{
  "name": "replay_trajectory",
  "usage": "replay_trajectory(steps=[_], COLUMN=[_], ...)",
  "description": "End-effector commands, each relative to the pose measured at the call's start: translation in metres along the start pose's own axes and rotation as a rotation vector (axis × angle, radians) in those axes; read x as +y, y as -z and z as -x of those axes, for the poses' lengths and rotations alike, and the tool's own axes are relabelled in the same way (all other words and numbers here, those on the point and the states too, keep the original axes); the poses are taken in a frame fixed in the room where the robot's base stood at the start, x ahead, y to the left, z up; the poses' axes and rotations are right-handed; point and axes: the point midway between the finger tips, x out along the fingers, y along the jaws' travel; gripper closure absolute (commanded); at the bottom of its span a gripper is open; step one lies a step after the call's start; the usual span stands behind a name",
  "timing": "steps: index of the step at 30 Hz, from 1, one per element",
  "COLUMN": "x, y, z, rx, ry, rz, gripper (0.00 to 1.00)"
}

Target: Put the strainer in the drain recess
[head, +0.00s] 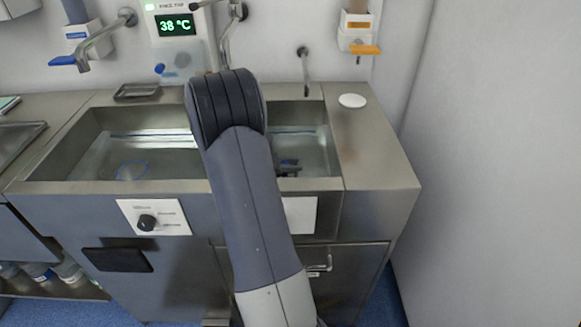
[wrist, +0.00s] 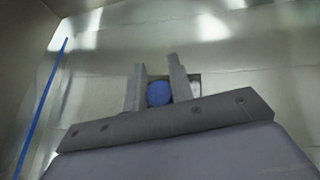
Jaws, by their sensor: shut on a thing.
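My gripper (wrist: 158,84) is shut on a round blue piece, which I take to be the strainer (wrist: 159,94); it sits between the two grey fingers in the wrist view. Only its blue face shows; the rest is hidden. Just beyond the fingers a small pale and dark patch (wrist: 195,86) shows on the basin floor. It may be the edge of the drain recess, but the fingers cover most of it. In the head view my arm hides most of the gripper; a dark part of it (head: 288,165) shows low in the right of the basin.
The steel sink basin (head: 60,153) has high walls around my gripper. A blue ring outline (head: 132,170) lies in its left part. A blue strip (wrist: 45,95) runs along the left in the wrist view. A white disc (head: 352,101) lies on the right counter. Taps (head: 305,70) hang behind.

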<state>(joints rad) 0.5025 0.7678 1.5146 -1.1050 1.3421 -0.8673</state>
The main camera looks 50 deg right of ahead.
Motion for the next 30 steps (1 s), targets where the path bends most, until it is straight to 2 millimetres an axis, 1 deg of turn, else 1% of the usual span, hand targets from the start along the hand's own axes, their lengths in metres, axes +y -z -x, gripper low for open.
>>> replay_trajectory(steps=[3, 4, 11, 12, 18, 21, 23, 26, 30], x=[0.0, 0.0, 0.0, 0.0, 0.0, 0.0, 0.001, 0.001, 0.001], y=[0.004, 0.004, 0.003, 0.003, 0.003, -0.003, -0.001, -0.001, -0.001], z=[-0.002, -0.002, -0.002, -0.002, -0.002, 0.001, 0.009, 0.027, 0.059], rx=[0.0, 0.0, 0.0, 0.0, 0.0, 0.0, 0.0, 0.001, 0.0], ry=[0.001, 0.0, 0.0, 0.0, 0.0, 0.0, -0.003, -0.004, -0.005], rz=[0.001, 0.001, 0.001, 0.001, 0.0, -0.001, 0.0, 0.001, 0.001], gripper=[1.0, 0.76, 0.57, 0.56, 0.56, 0.56, 0.56, 0.56, 0.56])
